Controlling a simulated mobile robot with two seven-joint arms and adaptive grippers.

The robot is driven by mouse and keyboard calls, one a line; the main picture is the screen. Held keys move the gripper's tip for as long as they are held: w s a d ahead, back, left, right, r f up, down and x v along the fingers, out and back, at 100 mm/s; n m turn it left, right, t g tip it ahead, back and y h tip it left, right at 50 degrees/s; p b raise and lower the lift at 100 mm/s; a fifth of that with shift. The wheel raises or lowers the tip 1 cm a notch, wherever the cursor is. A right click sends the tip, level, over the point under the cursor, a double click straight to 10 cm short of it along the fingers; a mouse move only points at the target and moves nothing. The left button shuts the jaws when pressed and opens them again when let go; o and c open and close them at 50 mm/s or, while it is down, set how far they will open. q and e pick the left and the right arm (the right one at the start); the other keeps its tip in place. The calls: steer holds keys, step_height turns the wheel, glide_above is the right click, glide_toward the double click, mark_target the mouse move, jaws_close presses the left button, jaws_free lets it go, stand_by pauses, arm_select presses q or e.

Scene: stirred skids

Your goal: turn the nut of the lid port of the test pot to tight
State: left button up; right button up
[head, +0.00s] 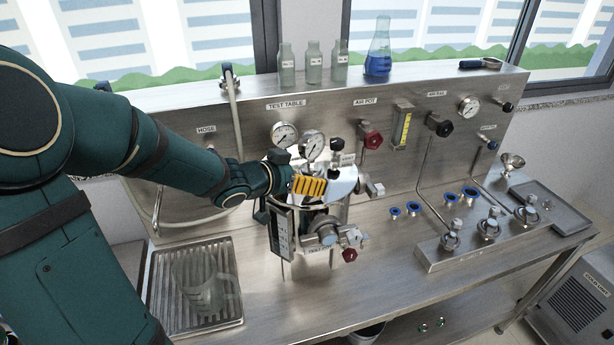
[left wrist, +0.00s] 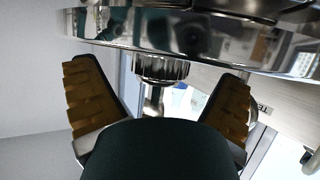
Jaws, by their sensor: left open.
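The test pot (head: 325,232) is a shiny metal vessel standing at the middle of the steel bench, with gauges and fittings around its lid. My left gripper (head: 318,187) is over the pot's top, and its orange-padded finger hides part of the lid. In the left wrist view, its two fingers stand wide apart with nothing gripped. A knurled metal nut (left wrist: 162,68) shows between and beyond the fingers, against the pot's shiny rim (left wrist: 205,38). I cannot tell whether a finger touches it. The nut is hidden in the head view. My right gripper is not in view.
A red-knobbed valve (head: 349,255) sticks out at the pot's front. A glass jug (head: 203,290) stands on the drip tray (head: 168,318) at left. Blue rings (head: 413,208) and a steel block with fittings (head: 440,255) lie to the right. The front bench is clear.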

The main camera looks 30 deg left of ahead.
arm_select(q)
steer(key=shift+w+d+f, duration=0.15)
steer(key=shift+w+f, duration=0.1)
steer(key=shift+w, duration=0.4)
steer(key=c, duration=1.3)
